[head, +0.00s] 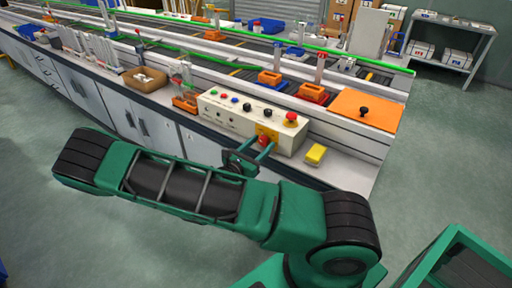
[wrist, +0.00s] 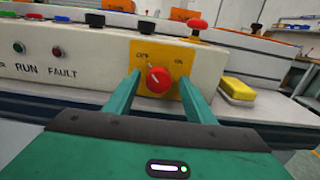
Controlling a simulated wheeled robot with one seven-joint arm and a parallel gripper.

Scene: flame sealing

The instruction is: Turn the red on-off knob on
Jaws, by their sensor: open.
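The red on-off knob (wrist: 158,80) sits on a yellow plate (wrist: 164,52) on the front of a cream control box (wrist: 75,55). The plate has OFF at its left and ON at its right, and the knob's pale mark points up and left, toward OFF. My gripper (wrist: 159,75) is open, with one green finger on each side of the knob and a small gap on both sides. In the head view, the knob (head: 264,141) is partly covered by my gripper (head: 252,150) at the box front.
A yellow block (head: 316,154) lies on the bench right of the box. A red mushroom button (head: 290,119) and several small buttons are on the box. An orange plate (head: 366,108) with a black knob lies behind, to the right. Open floor lies in front of the bench.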

